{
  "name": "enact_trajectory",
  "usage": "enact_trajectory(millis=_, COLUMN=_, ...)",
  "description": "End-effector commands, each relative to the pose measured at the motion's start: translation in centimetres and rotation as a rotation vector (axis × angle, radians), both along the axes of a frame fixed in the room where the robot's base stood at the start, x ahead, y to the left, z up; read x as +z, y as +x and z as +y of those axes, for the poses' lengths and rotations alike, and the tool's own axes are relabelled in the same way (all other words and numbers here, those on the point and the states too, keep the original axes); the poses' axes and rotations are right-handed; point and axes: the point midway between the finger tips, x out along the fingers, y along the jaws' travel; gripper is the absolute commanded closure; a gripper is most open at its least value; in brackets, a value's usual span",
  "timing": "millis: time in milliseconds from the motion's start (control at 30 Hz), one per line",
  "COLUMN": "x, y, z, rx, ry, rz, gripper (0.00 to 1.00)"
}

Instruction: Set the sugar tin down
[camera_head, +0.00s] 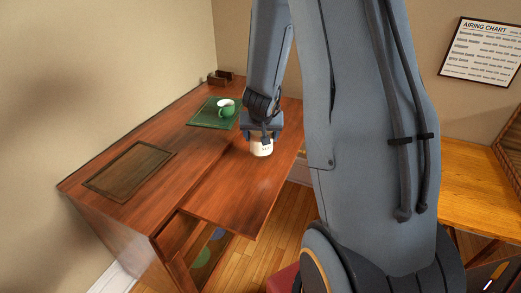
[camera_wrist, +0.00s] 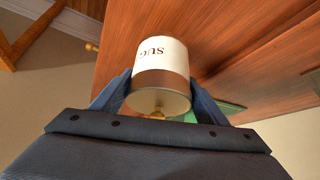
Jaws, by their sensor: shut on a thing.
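The sugar tin (camera_head: 262,147) is a small white cylinder held in my gripper (camera_head: 262,134) near the right part of the wooden desk (camera_head: 240,185). In the wrist view the tin (camera_wrist: 160,58) shows a white band with the letters "SUG", a tan band and a lid with a brass-coloured knob. My gripper (camera_wrist: 160,98) is shut on the tin, with one blue finger on each side. The tin's base points away from the wrist camera. I cannot tell whether the base touches the desk top.
A dark framed panel (camera_head: 130,169) lies at the desk's left. A drawer (camera_head: 205,253) stands open at the front. The desk top in front of the tin is clear.

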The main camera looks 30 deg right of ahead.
Motion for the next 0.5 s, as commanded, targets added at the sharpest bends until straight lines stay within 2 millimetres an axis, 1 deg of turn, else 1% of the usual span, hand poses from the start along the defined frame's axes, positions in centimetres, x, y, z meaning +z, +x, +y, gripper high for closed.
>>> enact_trajectory(millis=167, x=-1.5, y=0.0, z=-0.2, rx=-0.002, ry=-0.001, rz=0.001, gripper=0.70)
enact_trajectory(millis=300, x=-3.6, y=-0.1, z=-0.2, rx=-0.002, ry=-0.001, rz=0.003, gripper=0.70)
enact_trajectory(millis=400, x=-4.4, y=0.0, z=-0.3, rx=-0.004, ry=-0.001, rz=0.000, gripper=0.70)
enact_trajectory(millis=500, x=-4.7, y=0.0, z=-0.3, rx=-0.004, ry=-0.001, rz=-0.002, gripper=0.69)
